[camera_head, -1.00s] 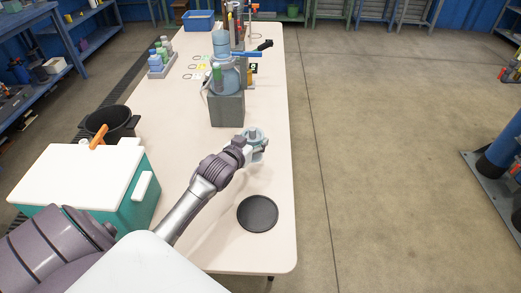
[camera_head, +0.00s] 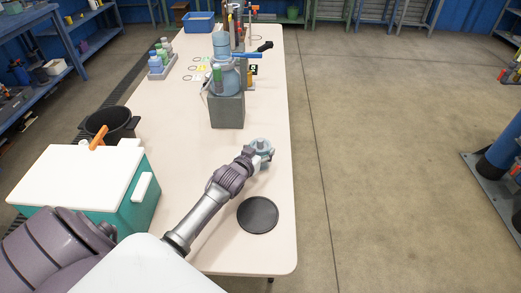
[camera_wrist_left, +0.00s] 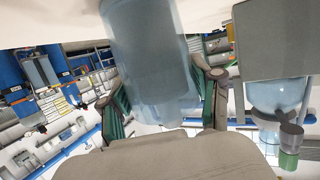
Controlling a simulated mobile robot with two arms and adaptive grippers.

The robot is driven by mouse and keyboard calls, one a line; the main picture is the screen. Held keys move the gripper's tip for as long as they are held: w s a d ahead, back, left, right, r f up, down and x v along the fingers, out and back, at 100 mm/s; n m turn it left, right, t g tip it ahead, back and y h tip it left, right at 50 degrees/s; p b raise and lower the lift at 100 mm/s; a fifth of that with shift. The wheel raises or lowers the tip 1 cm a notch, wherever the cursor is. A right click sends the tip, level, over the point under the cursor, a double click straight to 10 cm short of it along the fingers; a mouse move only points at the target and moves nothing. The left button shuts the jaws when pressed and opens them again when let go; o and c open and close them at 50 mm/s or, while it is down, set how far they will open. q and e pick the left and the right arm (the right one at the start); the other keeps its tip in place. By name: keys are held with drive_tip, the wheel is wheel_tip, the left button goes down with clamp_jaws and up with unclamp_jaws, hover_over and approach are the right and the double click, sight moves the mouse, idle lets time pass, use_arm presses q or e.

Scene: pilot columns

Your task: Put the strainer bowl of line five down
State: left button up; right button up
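My left gripper (camera_head: 261,150) is over the table's right half, past the black round tray (camera_head: 257,216). It is shut on a translucent pale blue bowl (camera_head: 263,144), which I take for the strainer bowl. In the left wrist view the bowl (camera_wrist_left: 150,45) sits between the two fingers (camera_wrist_left: 163,105). The tray is empty. A strainer housing (camera_head: 223,77) with a blue lever (camera_head: 248,55) stands on a grey block (camera_head: 227,110), beside a plate marked 5 (camera_head: 253,69). My right gripper is not in view.
A teal cooler with a white lid (camera_head: 80,177) and a black bucket (camera_head: 112,123) stand left of the table. Bottles in a rack (camera_head: 161,64) and a blue bin (camera_head: 199,21) are farther back. The tabletop (camera_head: 165,125) between cooler and block is clear.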

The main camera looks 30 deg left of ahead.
use_arm(q)
drive_tip(key=o, duration=0.4)
drive_tip(key=shift+r, duration=0.15)
drive_tip(key=v, duration=1.2)
